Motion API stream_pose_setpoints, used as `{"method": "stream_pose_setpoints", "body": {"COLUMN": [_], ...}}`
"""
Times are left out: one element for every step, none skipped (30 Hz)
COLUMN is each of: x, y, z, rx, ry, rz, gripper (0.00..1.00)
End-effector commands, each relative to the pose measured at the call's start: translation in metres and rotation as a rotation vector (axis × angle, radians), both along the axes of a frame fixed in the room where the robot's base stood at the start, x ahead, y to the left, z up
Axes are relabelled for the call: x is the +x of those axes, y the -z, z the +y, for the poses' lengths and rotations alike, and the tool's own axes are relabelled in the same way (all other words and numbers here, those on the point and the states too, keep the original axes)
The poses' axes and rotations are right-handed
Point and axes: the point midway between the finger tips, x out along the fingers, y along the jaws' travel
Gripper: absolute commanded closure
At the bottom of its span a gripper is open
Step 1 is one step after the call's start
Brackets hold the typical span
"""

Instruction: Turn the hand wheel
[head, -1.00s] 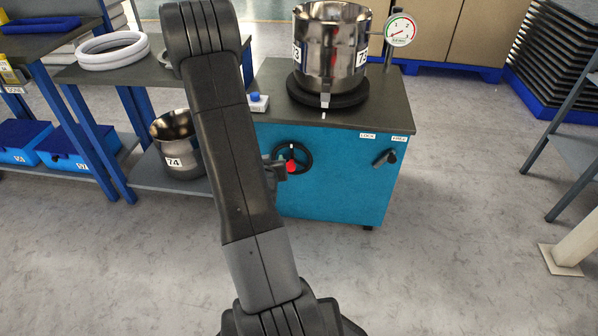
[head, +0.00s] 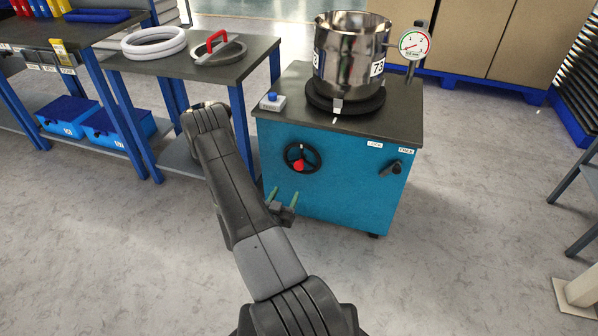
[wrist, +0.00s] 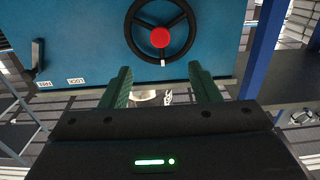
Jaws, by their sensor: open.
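The hand wheel (head: 301,158) is a black spoked wheel with a red part, on the front of a blue cabinet (head: 345,190). It also shows in the wrist view (wrist: 186,22), upside down, with a red hub and a small white mark on the rim. My gripper (head: 283,194) is below and a little left of the wheel in the head view. Its two green fingers (wrist: 159,86) stand apart with nothing between them, clear of the wheel. A black lever (head: 390,168) sits at the cabinet's right, near small labels that seem to read LOCK and FREE.
On the cabinet top stand a steel pot (head: 348,55) on a black round base, a dial gauge (head: 414,43) and a small box with a blue button (head: 272,101). A workbench (head: 240,72) with white rings (head: 153,43) stands left.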

Motion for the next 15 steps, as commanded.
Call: {"method": "stream_pose_setpoints", "body": {"x": [0.007,0.012,0.018,0.024,0.030,0.039,0.045,0.051,0.060,0.066,0.072,0.080,0.085,0.090,0.096], "y": [0.000,0.000,0.000,0.000,0.001,0.000,0.000,0.000,0.001,0.001,0.000,0.001,0.000,0.001,0.000], "z": [-0.003,-0.005,-0.007,-0.009,-0.011,-0.014,-0.016,-0.018,-0.021,-0.023,-0.025,-0.027,-0.029,-0.030,-0.033], "rx": [0.002,0.003,0.003,0.002,0.003,0.004,0.002,0.002,0.003,0.002,0.002,0.003,0.002,0.001,0.001], "ry": [0.003,0.003,0.004,0.004,0.004,0.005,0.004,0.004,0.004,0.003,0.003,0.003,0.003,0.002,0.002], "rz": [-0.003,-0.004,-0.004,-0.003,-0.004,-0.005,-0.004,-0.005,-0.003,-0.004,-0.004,-0.004,-0.004,-0.003,-0.003], "gripper": [0.44,0.44,0.44,0.44,0.44,0.44,0.44,0.44,0.44,0.44,0.44,0.44,0.44,0.44,0.44]}}
